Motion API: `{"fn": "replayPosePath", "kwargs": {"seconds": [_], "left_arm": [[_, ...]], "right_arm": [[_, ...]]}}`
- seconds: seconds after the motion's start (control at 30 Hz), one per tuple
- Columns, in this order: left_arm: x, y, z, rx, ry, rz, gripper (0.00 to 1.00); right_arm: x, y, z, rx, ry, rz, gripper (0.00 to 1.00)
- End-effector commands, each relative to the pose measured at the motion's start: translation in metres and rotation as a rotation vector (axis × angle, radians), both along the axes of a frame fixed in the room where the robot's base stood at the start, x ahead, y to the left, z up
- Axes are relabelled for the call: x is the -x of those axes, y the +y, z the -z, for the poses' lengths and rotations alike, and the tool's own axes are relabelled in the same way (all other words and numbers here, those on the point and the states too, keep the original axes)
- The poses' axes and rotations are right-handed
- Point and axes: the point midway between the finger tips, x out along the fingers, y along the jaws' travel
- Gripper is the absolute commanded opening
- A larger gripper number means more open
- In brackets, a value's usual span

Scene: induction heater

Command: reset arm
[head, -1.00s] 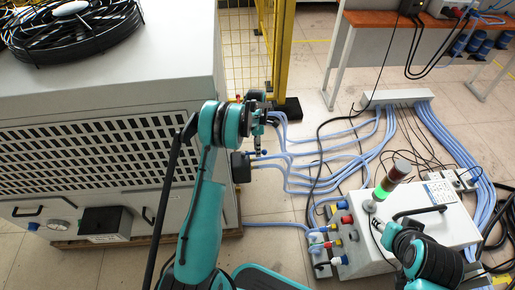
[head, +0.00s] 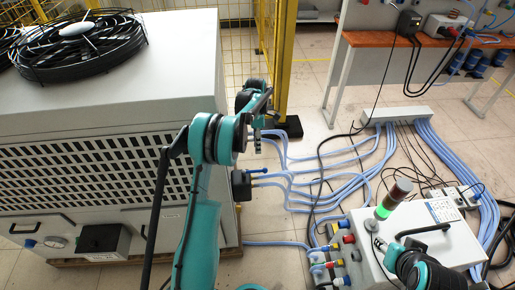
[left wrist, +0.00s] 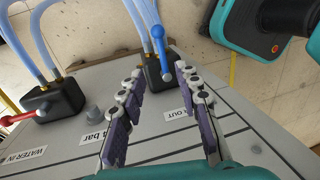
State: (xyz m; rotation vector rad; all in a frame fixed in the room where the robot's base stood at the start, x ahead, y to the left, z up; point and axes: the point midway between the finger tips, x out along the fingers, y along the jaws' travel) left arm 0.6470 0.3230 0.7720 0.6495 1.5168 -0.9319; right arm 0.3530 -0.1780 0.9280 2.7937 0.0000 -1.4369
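My left arm reaches up the middle of the head view, its wrist beside the right edge of the large grey cabinet (head: 180,100). In the left wrist view my left gripper (left wrist: 158,75) is open, its two fingers apart with nothing held. Past the fingertips, a blue valve handle (left wrist: 159,45) stands on a black fitting (left wrist: 155,75) with blue hoses, by a label ending in "OUT". A red valve handle (left wrist: 18,118) is at the left, by the "WATER IN" label.
A white control box (head: 400,240) with a green-lit signal lamp (head: 394,198) stands at the right, beside my right arm. Blue hoses (head: 300,178) cross the floor. A yellow fence (head: 280,60) and an orange-topped bench (head: 390,40) stand behind.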

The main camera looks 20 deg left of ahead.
Motion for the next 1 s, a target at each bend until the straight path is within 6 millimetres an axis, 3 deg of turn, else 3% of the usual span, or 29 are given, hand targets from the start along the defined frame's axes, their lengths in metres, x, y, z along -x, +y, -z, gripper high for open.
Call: {"fn": "replayPosePath", "kwargs": {"seconds": [0.47,0.57,0.67,0.8,1.0], "left_arm": [[0.002,-0.003,-0.007,0.001,-0.012,0.026,0.33],[0.007,-0.011,-0.028,0.002,-0.048,0.107,0.33],[0.020,-0.025,-0.061,-0.003,-0.113,0.253,0.33],[0.047,-0.047,-0.109,-0.023,-0.220,0.512,0.33],[0.100,-0.079,-0.159,-0.083,-0.353,0.885,0.33]], "right_arm": [[0.000,0.000,0.000,0.000,0.000,0.000,0.40],[0.000,0.000,0.000,0.000,0.000,0.000,0.40],[0.000,0.000,0.000,0.000,0.000,0.000,0.40],[0.000,0.000,0.000,0.000,0.000,0.000,0.40],[0.000,0.000,0.000,0.000,0.000,0.000,0.40]]}}
